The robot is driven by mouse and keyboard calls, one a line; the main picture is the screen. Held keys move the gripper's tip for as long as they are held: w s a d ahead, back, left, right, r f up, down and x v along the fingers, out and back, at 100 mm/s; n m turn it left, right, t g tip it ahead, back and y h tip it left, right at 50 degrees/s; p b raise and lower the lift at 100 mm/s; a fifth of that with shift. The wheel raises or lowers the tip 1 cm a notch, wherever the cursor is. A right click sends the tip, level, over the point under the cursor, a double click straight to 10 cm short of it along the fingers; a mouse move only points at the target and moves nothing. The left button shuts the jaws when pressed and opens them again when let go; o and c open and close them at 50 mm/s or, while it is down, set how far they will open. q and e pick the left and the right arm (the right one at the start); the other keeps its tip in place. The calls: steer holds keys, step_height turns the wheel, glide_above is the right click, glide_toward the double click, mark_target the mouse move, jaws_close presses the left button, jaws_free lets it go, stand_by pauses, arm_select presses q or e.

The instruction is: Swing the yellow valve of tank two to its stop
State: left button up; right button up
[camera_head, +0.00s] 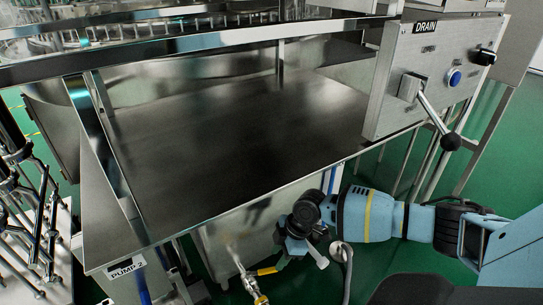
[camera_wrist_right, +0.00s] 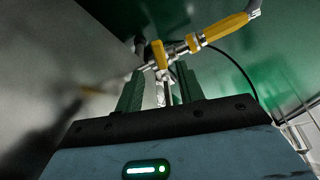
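A yellow-handled valve (camera_head: 267,270) sits on metal piping low beside the steel tank, under the tabletop's front edge in the head view. In the right wrist view its yellow handle (camera_wrist_right: 222,30) runs up to the right, with a shorter yellow part (camera_wrist_right: 158,54) near the fitting. My right gripper (camera_wrist_right: 160,88) has its two fingers apart, below and in front of the fitting in that view. I cannot tell whether they touch it. In the head view the gripper (camera_head: 284,258) is close to the valve and partly hidden by its own wrist. My left gripper is not in view.
A steel table (camera_head: 225,130) fills the middle. A DRAIN control panel (camera_head: 420,75) with a black-knobbed lever (camera_head: 450,141) stands above my right arm. A PUMP-2 label (camera_head: 125,267) is at front left. A grey hose (camera_head: 347,270) hangs beside the gripper.

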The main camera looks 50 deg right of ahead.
mark_target(270, 270)
steer(key=b+x, duration=0.1)
steer(key=x, duration=0.3)
steer(key=shift+w+f+b, duration=0.1)
steer(key=shift+b, duration=0.3)
steer(key=shift+w+a+f, duration=0.1)
steer(key=shift+a+f, duration=0.1)
steer(key=shift+f, duration=0.15)
jaws_close()
